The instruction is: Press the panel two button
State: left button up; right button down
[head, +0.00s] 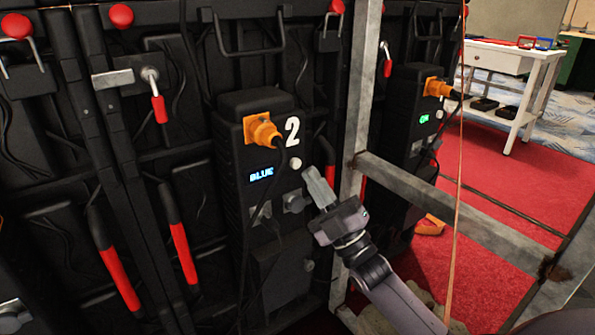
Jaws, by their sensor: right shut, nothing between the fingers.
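The panel two unit (225,150) is a black box on the back of the video wall, marked with a white "2" (292,133). Its small display (262,175) reads "BLUE" in blue letters. A round whitish button (295,163) sits right of the display, below the number. My right gripper (318,182) is shut and empty, its fingertips just right of and slightly below the button. I cannot tell for sure whether they touch the unit; a small gap to the button shows. My left gripper is not in view.
An orange plug (262,130) with a black cable is in the unit's front. A grey metal frame (355,120) stands close to my right arm. Another unit (408,130) with a green display is behind it. A white table (510,62) stands on the far right beyond red carpet (485,190).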

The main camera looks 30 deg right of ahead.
jog(key=shift+w+a, duration=0.1)
jog(key=shift+w, duration=0.5)
dwell(1.6)
jog(key=shift+w, duration=0.45)
jog(key=shift+w+b, duration=0.4)
jog(key=shift+b, duration=0.05)
dwell(0.5)
dwell(0.3)
jog(key=shift+s+p, duration=0.55)
jog(key=shift+s, duration=0.3)
